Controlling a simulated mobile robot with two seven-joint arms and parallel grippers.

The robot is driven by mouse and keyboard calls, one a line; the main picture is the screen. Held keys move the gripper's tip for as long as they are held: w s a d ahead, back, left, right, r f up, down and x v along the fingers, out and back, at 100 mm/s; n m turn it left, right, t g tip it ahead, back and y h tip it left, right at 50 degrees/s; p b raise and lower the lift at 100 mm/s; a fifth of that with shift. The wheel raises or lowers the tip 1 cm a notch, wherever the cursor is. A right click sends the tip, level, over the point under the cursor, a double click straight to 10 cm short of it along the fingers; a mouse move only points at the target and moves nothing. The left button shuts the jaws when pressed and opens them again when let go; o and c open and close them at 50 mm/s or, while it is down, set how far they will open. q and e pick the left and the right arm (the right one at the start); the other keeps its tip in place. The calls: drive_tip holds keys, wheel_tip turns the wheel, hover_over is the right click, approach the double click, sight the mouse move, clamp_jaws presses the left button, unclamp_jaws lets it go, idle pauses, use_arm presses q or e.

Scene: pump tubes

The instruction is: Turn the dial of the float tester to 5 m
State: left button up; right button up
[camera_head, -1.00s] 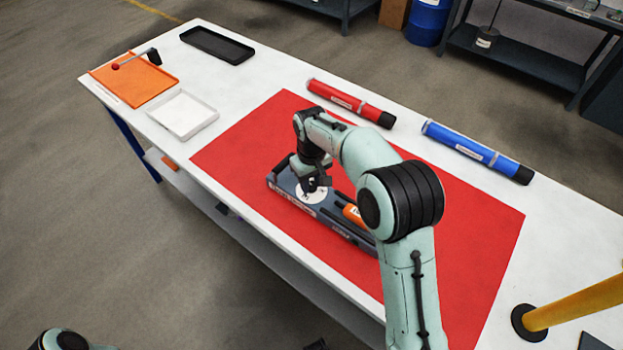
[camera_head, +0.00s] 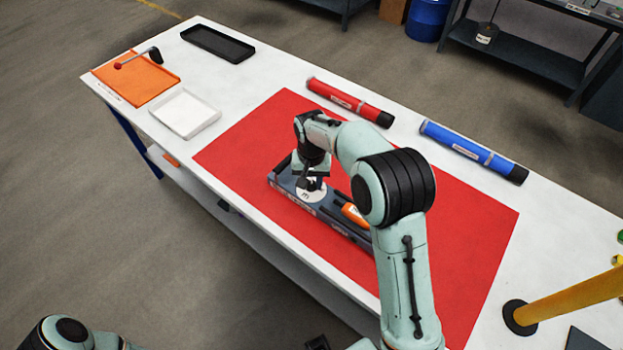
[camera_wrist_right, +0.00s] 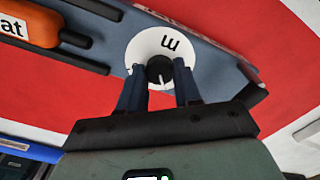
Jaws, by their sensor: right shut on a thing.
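The float tester (camera_head: 338,222) is a dark grey-blue block lying on the red mat (camera_head: 440,215). Its round white dial plate (camera_head: 314,196) is near its left end, and an orange float (camera_head: 354,213) rests toward its right. In the right wrist view, the white dial plate (camera_wrist_right: 146,45) bears a black letter "m". A black knob (camera_wrist_right: 160,68) with a white pointer line is at its middle. My right gripper (camera_wrist_right: 160,80) is shut on the knob from above; it also shows over the dial in the head view (camera_head: 308,186). My left gripper is not clearly visible; only part of the left arm shows.
A red tube (camera_head: 350,102) and a blue tube (camera_head: 472,152) lie along the far edge. A yellow post (camera_head: 575,298) stands at the right.

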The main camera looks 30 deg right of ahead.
sight(311, 185)
idle(0.4)
drive_tip(key=o, duration=1)
drive_tip(key=shift+o, duration=0.2)
use_arm(q)
drive_tip(key=shift+w+r+p, duration=0.35)
drive_tip(key=shift+r+p, duration=0.1)
drive_tip(key=shift+r, duration=0.1)
drive_tip(key=shift+w+r+p, duration=0.3)
drive_tip(key=shift+r+p, duration=0.1)
drive_tip(key=shift+r, duration=0.1)
use_arm(e)
wheel_tip(311, 185, up, 14)
drive_tip(key=shift+f, duration=0.25)
use_arm(q)
drive_tip(key=shift+s, duration=0.1)
use_arm(e)
drive_tip(key=shift+a+f, duration=0.1)
drive_tip(key=shift+f, duration=0.05)
